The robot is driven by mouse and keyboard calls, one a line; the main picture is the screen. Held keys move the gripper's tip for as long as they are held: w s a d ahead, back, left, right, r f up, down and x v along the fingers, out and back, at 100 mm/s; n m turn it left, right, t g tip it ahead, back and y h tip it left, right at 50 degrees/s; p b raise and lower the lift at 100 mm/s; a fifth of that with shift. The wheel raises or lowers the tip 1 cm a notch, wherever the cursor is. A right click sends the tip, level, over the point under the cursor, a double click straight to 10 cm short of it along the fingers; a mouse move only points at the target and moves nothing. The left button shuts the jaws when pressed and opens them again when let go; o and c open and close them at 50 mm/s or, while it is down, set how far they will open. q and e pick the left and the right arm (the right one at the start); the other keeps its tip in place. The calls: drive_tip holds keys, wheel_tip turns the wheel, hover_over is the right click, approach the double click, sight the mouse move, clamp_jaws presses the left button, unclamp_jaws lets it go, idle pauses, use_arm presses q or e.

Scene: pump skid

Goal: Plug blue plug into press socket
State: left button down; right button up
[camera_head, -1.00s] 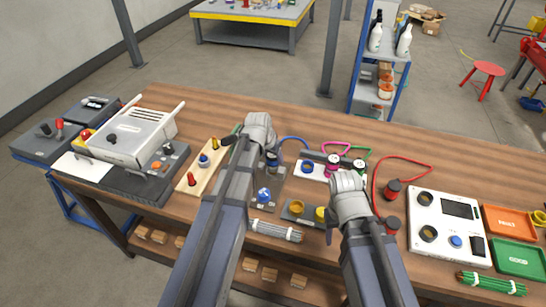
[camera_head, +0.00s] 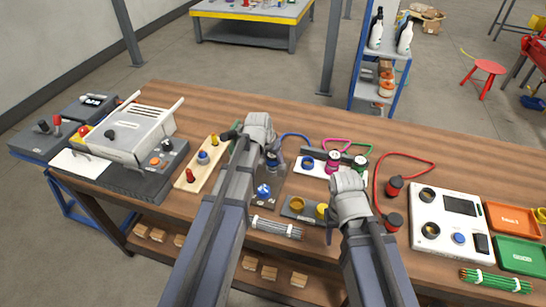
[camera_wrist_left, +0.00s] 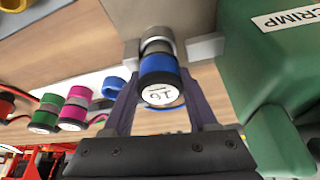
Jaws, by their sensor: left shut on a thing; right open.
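The blue plug, with a white numbered cap, is between the fingers of my left gripper (camera_wrist_left: 165,60) in the left wrist view, where the plug (camera_wrist_left: 160,82) fills the middle. My left gripper is shut on it. Its metal end points at a grey surface, and I cannot tell whether it is seated. In the head view the plug (camera_head: 273,159) shows beside my left gripper (camera_head: 268,145), over a grey plate (camera_head: 273,183). A green body marked CRIMP (camera_wrist_left: 285,50) stands close right of the plug. The press socket is not clearly visible. My right gripper (camera_head: 351,180) is open, its fingertips mostly hidden.
A white rack (camera_head: 318,171) holds an empty blue ring (camera_head: 307,163), a magenta plug (camera_head: 333,160) and a green plug (camera_head: 360,162).

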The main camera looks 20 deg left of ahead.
use_arm(q)
drive_tip(key=shift+f, duration=0.3)
use_arm(e)
drive_tip(key=shift+f, duration=0.3)
use_arm(q)
drive_tip(key=shift+c, duration=0.6)
unclamp_jaws()
drive_tip(key=shift+r, duration=0.1)
drive_tip(key=p+v, duration=0.7)
drive_tip(key=shift+s+r, duration=0.25)
drive_tip(key=shift+r, duration=0.1)
use_arm(e)
wheel_tip(320, 180, up, 7)
drive_tip(key=shift+r, duration=0.15)
